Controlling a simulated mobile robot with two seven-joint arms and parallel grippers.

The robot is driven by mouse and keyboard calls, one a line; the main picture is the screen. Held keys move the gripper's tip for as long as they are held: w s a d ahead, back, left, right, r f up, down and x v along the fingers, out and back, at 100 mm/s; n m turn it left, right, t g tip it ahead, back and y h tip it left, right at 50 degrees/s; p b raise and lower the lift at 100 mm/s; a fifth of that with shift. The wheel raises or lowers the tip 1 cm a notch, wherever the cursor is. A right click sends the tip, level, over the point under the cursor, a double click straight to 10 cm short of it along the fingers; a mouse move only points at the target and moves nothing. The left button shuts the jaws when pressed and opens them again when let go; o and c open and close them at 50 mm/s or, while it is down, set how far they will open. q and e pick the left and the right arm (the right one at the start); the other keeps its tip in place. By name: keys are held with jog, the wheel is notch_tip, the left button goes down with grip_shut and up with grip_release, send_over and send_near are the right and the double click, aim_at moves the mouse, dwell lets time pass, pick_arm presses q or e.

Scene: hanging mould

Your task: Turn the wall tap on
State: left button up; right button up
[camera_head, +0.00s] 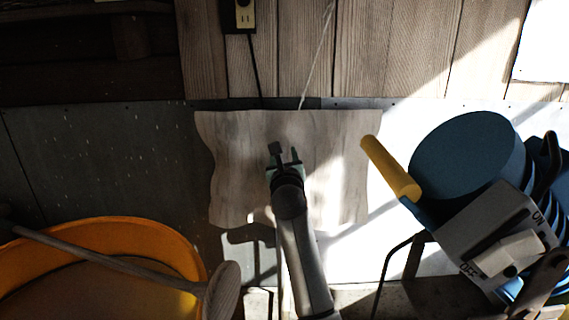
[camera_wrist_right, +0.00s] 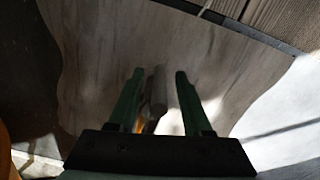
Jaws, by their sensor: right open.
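My right gripper (camera_head: 284,158) is over a pale wooden board (camera_head: 225,150) in the middle of the head view. It also shows in the right wrist view (camera_wrist_right: 156,85), with its two green fingers apart. A short grey cylindrical piece (camera_wrist_right: 158,88) shows between the fingers there, with a small brass-coloured part below it. It may be part of the tap; I cannot tell whether a finger touches it. No tap shows clearly in the head view, where the gripper may hide it. My left gripper is not in view.
A grey box marked ON and OFF with a pale lever (camera_head: 508,252) stands at the right, near a blue round object (camera_head: 466,155) and a yellow handle (camera_head: 391,168). An orange tub (camera_head: 185,255) with a wooden-handled tool (camera_head: 221,290) is at lower left. A socket (camera_head: 243,16) is above.

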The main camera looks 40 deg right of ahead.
jog(key=v, duration=1.2)
jog(key=shift+s, duration=0.15)
